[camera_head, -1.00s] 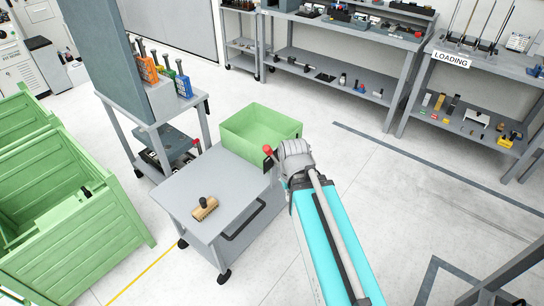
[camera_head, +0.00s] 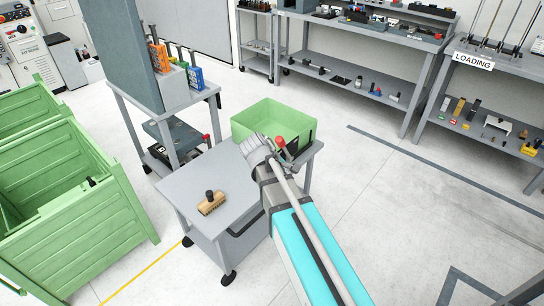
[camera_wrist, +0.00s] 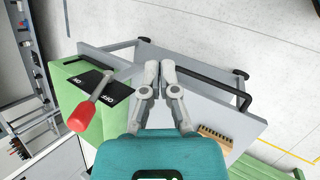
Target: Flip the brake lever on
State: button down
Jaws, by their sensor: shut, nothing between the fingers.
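The brake lever has a red knob (camera_head: 280,140) and a grey shaft, and stands at the cart's right side by the green bin. In the wrist view the lever's red knob (camera_wrist: 82,117) and shaft rise over black label plates (camera_wrist: 116,90); one appears to read OFF. My gripper (camera_wrist: 160,68) has its grey fingers together and empty, to the right of the lever and apart from it. In the head view my grey wrist is just left of the knob, and the fingers are hidden. I cannot tell the lever's set position.
The grey cart (camera_head: 186,187) carries a wooden brush (camera_head: 211,205) and a green bin (camera_head: 270,116). Large green crates (camera_head: 60,190) stand at the left. A shelf marked LOADING (camera_head: 473,60) stands at the back right. The floor right of the cart is clear.

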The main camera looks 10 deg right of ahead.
jog(key=w+a+n+t+h+b, duration=0.5)
jog(key=w+a+n+b, duration=0.4)
jog(key=a, duration=0.5)
jog(key=w+f+n, duration=0.1)
jog(key=w+n, duration=0.1)
jog(key=n, duration=0.1)
jog(key=shift+h+b, duration=0.4)
jog(key=shift+d, duration=0.15)
jog(key=b, duration=0.3)
send_near(284, 150)
jog(key=f, duration=0.1)
jog(key=shift+w+d+r+p, duration=0.35)
jog(key=shift+w+d+p, duration=0.15)
jog(key=shift+d, duration=0.25)
jog(key=shift+w+d+r+p, duration=0.4)
jog(key=shift+w+d, duration=0.15)
jog(key=shift+d, duration=0.2)
jog(key=shift+w+r+p, duration=0.1)
jog(key=shift+p, duration=0.2)
